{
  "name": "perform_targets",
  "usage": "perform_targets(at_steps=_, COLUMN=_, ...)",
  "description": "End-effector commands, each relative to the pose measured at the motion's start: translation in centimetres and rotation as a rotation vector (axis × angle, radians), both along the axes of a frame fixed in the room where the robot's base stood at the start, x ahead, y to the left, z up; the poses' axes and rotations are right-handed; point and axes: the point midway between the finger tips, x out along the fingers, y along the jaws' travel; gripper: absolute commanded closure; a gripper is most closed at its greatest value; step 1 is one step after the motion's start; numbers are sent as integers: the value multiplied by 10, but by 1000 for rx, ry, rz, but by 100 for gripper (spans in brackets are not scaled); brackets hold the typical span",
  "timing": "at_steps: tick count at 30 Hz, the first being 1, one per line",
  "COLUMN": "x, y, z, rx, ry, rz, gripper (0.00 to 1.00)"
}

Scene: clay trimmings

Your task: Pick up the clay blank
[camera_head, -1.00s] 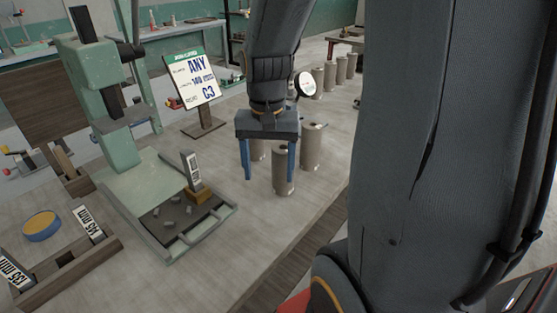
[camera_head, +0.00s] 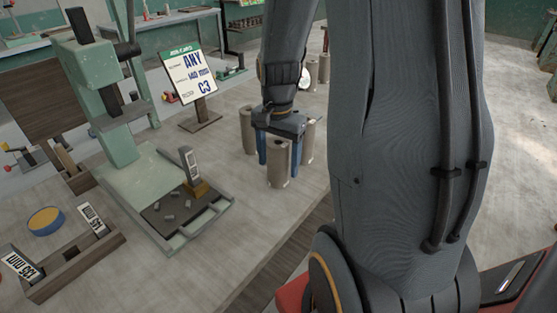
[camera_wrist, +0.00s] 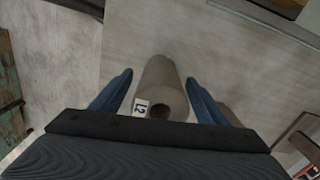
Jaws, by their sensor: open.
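A grey cylindrical clay blank (camera_head: 279,165) stands upright on the bench near its right edge in the head view. In the wrist view the same blank (camera_wrist: 162,85) shows a hollow end and a white tag marked "L2". My gripper (camera_head: 279,155) is above and around it, pointing down. In the wrist view my gripper (camera_wrist: 160,98) is open, with one blue finger on each side of the blank. A gap shows on both sides, so the fingers do not appear to touch it.
More grey cylinders stand close by, one left (camera_head: 247,130) and one right (camera_head: 308,140) of my gripper. A green press with a tray (camera_head: 165,235) stands left. A sign (camera_head: 188,75) stands behind. Free bench (camera_head: 215,155) lies between tray and cylinders.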

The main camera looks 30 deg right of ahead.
Motion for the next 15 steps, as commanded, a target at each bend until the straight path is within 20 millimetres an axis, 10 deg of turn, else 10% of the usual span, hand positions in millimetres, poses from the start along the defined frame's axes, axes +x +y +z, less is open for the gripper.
perform_targets(at_steps=10, x=0, y=0, z=-6, rx=0, ry=0, rz=0, gripper=33)
perform_targets(at_steps=15, x=0, y=0, z=-6, rx=0, ry=-1, rz=1, gripper=62)
